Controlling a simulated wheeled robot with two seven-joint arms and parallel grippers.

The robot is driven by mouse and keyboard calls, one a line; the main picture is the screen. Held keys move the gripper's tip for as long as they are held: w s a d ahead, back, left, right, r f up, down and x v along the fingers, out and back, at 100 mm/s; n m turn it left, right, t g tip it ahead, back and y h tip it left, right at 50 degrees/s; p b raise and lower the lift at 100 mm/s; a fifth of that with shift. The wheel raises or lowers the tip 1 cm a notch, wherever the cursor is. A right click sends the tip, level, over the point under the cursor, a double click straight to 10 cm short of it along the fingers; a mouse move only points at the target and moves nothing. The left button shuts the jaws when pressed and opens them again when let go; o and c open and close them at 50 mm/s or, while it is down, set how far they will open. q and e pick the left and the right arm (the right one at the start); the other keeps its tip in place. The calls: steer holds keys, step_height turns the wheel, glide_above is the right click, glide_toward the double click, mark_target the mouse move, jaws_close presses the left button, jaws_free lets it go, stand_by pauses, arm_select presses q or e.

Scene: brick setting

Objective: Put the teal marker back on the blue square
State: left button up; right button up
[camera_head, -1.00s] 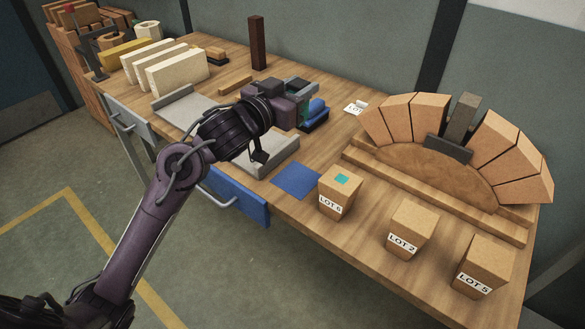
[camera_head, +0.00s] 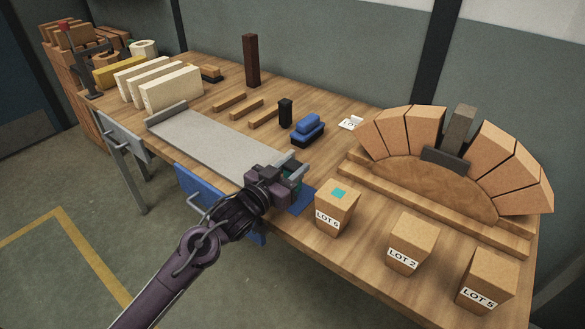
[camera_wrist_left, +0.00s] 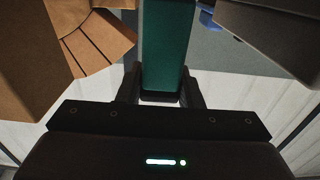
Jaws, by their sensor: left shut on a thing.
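My left gripper (camera_head: 292,172) is over the blue square (camera_head: 302,203) near the table's front edge and hides much of it. The gripper is shut on the teal marker (camera_wrist_left: 166,45), a teal block standing between the two fingers in the left wrist view. In the head view only a small bit of teal shows at the fingers. I cannot tell whether the marker touches the square. My right gripper is not in view.
A box marked LOT 6 (camera_head: 336,211), with a teal patch on top, stands close right of the blue square. The LOT 2 (camera_head: 411,246) and LOT 5 (camera_head: 485,283) boxes stand farther right. The brick arch (camera_head: 455,165) is behind. A bare grey plate (camera_head: 215,140) lies left.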

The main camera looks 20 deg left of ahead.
arm_select(q)
steer(key=shift+r, duration=0.1)
steer(key=shift+f, duration=0.2)
steer(key=o, duration=0.8)
